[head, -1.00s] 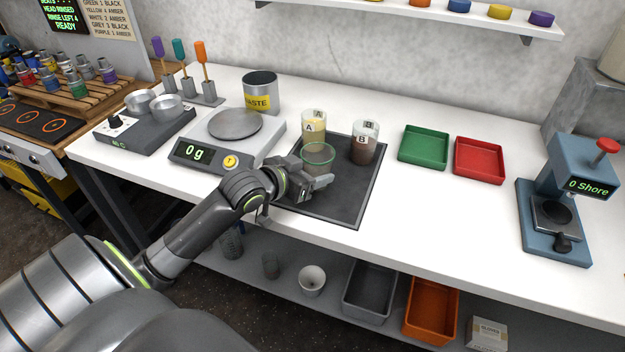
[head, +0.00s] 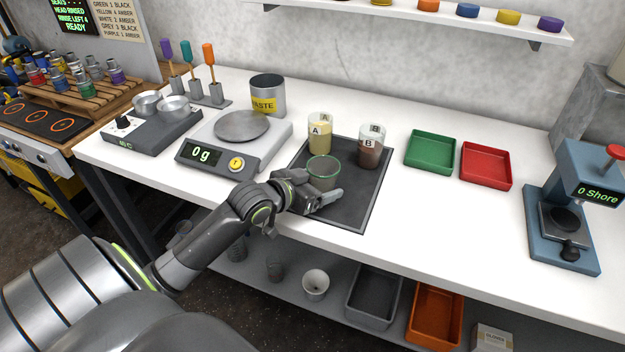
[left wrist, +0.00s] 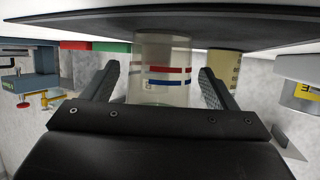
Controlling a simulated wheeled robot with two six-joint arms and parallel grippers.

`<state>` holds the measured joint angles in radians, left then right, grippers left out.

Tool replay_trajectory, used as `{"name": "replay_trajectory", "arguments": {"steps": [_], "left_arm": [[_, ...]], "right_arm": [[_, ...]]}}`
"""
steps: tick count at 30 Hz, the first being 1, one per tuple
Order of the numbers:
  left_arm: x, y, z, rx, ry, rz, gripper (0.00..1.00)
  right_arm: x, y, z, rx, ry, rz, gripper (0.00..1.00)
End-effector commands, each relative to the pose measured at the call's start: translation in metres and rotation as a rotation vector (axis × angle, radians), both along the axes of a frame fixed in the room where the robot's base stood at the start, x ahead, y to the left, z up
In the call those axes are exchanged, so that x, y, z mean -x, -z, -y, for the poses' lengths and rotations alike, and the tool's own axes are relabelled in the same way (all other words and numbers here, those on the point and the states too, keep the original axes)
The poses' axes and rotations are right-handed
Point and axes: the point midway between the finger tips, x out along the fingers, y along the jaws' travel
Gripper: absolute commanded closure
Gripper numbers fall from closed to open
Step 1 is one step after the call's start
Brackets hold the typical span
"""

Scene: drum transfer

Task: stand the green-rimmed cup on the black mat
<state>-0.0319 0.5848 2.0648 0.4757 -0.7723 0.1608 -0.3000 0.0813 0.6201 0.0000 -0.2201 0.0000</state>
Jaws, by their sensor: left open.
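The green-rimmed cup (head: 323,174) is clear and empty-looking. It stands upright on the left part of the black mat (head: 345,212), in front of the cup marked A (head: 320,136) and the cup marked B (head: 370,150). My left gripper (head: 316,188) is open around it, low over the mat. In the left wrist view, where the mat shows at the top, the green-rimmed cup (left wrist: 162,72) is between the two fingers (left wrist: 160,88), with a gap on each side. Its base meets the mat. My right gripper is not in view.
A scale (head: 262,150) reading 0 g and a waste can (head: 267,95) stand left of the mat. A green tray (head: 430,168) and a red tray (head: 485,183) lie to the right. A Shore tester (head: 565,215) is farther right. White table is free in front of the trays.

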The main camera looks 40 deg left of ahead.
Motion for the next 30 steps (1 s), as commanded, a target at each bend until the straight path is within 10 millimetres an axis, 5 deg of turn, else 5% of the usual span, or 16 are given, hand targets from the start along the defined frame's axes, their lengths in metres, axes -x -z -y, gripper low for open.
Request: {"name": "replay_trajectory", "arguments": {"steps": [5, 18, 30], "left_arm": [[0.013, -0.008, -0.003, -0.005, 0.000, 0.000, 0.20], [0.087, -0.039, -0.014, -0.005, 0.004, -0.004, 0.20], [0.110, -0.048, -0.017, 0.000, 0.002, 0.000, 0.20]], "right_arm": [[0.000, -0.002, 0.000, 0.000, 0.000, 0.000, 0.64], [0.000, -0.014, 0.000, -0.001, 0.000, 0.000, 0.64], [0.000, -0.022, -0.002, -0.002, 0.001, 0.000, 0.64]]}}
